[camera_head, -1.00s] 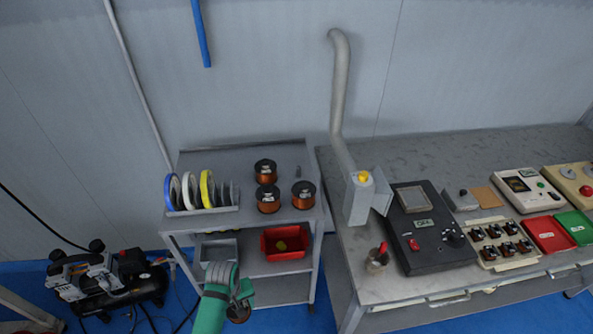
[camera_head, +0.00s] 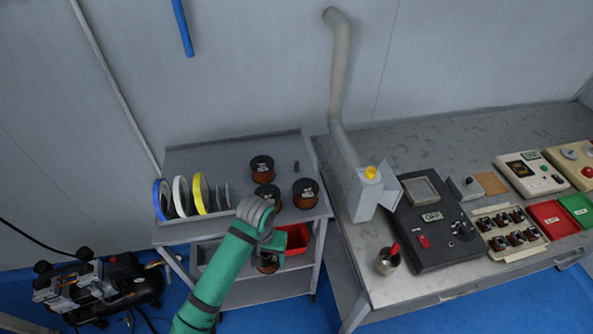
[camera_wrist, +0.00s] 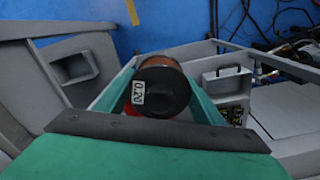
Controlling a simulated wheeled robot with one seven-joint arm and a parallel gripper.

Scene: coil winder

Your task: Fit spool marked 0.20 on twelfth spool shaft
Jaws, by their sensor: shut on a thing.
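A copper-wire spool (camera_wrist: 160,85) with a dark flange and a white 0.20 label shows in the wrist view between my green fingers. My gripper (camera_wrist: 160,75) is shut on it. In the head view my gripper (camera_head: 267,249) is at the front edge of the grey cart, with the held spool (camera_head: 268,264) hanging below the cart's top, in front of the red bin. On the cart top stand three more copper spools (camera_head: 262,169), (camera_head: 267,197), (camera_head: 305,193). A short dark upright peg (camera_head: 297,166) stands bare behind the right spool. I cannot read shaft numbers.
Blue, white, yellow and grey rolls (camera_head: 181,196) stand in a rack at the cart's left. A red bin (camera_head: 298,240) is on the lower shelf. The workbench (camera_head: 370,300) at right carries a black winder (camera_head: 432,222), a grey duct and a cup with a red-handled tool.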

